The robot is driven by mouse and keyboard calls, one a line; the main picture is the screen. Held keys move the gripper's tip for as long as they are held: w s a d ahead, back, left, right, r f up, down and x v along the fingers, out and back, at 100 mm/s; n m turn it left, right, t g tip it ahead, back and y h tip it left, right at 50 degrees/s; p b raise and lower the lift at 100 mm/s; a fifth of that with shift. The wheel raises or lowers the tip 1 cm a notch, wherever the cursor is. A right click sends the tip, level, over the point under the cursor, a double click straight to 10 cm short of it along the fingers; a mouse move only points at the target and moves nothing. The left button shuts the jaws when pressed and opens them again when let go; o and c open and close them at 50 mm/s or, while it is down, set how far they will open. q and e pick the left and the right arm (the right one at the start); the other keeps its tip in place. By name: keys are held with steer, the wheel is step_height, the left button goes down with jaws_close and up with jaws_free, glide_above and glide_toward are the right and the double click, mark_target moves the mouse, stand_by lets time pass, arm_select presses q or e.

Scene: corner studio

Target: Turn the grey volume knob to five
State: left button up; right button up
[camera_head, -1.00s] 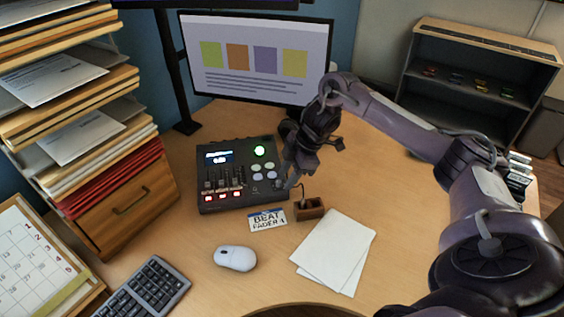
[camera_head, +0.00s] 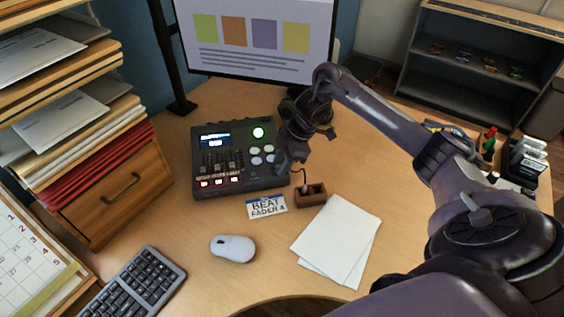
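My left gripper is not in view.
A sign reading "BEAT FADER" (camera_head: 266,207) and a small wooden block (camera_head: 311,196) with a cable stand before the console. A white mouse (camera_head: 233,248), keyboard (camera_head: 138,284) and paper sheets (camera_head: 338,240) lie nearer. A monitor (camera_head: 262,40) stands behind. Wooden drawers (camera_head: 116,197) stand left.

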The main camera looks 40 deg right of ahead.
steer(key=c, duration=0.7)
jaws_close()
steer(key=shift+r+p, duration=0.2)
steer(key=shift+p, duration=0.5)
steer(key=m+t+h+p, duration=0.1)
steer(key=m+p, duration=0.3)
steer(key=p, duration=0.2)
steer(key=m+h+p, duration=0.1)
steer(key=m+p, duration=0.3)
steer(key=p, duration=0.1)
steer(key=m+t+h+p, duration=0.1)
steer(key=m+h+p, duration=0.1)
steer(key=m+p, duration=0.2)
steer(key=shift+s+a+r+t+p, duration=0.1)
steer(key=shift+s+a+t+p, duration=0.25)
steer(key=shift+p, duration=1)
steer(key=shift+w+a+m+h+p, duration=0.15)
steer(key=shift+m+h+p, duration=0.25)
steer(key=shift+m+p, duration=0.7)
arm_select(q)
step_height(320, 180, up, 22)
steer(key=shift+p, duration=0.4)
arm_select(e)
steer(key=shift+f+m+h, duration=0.2)
steer(key=shift+m+h, duration=0.1)
steer(key=shift+m, duration=0.5)
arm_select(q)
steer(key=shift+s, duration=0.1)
arm_select(e)
steer(key=shift+w, duration=0.1)
